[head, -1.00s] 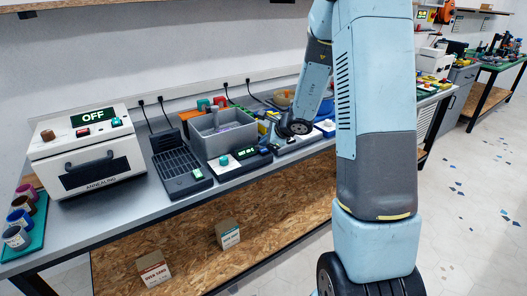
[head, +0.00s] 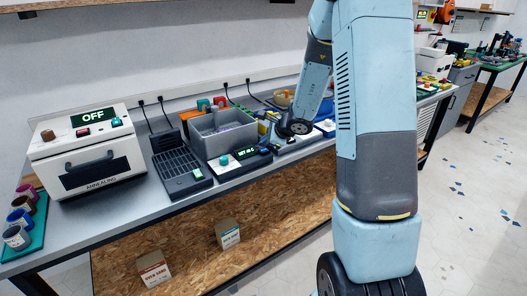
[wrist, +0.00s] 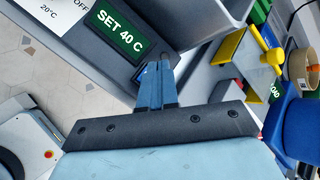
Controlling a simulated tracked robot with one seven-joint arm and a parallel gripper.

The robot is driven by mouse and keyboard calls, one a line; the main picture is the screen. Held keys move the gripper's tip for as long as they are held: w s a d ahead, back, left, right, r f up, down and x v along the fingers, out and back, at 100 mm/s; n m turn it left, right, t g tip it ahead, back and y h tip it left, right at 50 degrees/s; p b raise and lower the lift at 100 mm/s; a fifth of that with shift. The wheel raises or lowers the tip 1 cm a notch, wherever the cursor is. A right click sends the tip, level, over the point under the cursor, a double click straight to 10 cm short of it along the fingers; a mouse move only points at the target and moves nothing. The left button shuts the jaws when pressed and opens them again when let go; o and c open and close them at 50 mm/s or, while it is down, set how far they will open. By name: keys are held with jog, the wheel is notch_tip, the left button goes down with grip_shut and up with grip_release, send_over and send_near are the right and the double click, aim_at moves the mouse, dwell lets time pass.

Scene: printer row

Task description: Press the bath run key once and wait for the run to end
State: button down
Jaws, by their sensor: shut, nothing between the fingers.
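The bath is a grey open tub (head: 205,133) on the bench in the head view, with pale contents inside. On the dark panel in front of it are a white plate with a teal knob (head: 224,160) and a small green display (head: 246,153). The wrist view shows the display reading "SET 40 C" (wrist: 119,32) and a white plate marked "20°C" and "OFF" (wrist: 58,10). My gripper (wrist: 160,64) is shut and empty, its tips right beside the display's end. The run key cannot be made out; the fingertips may hide it. Contact is unclear.
A white annealing oven (head: 85,150) showing "OFF" stands at the left, with a black slotted rack (head: 178,165) between it and the bath. In the wrist view a yellow part (wrist: 228,48) and a blue round part (wrist: 300,130) sit right of my fingers.

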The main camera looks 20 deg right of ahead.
aim_at(266, 151)
dwell(0.4)
jog(key=shift+f, duration=0.35)
jog(key=shift+f, duration=0.35)
dwell(0.7)
jog(key=shift+r, duration=0.8)
jog(key=shift+r, duration=2.5)
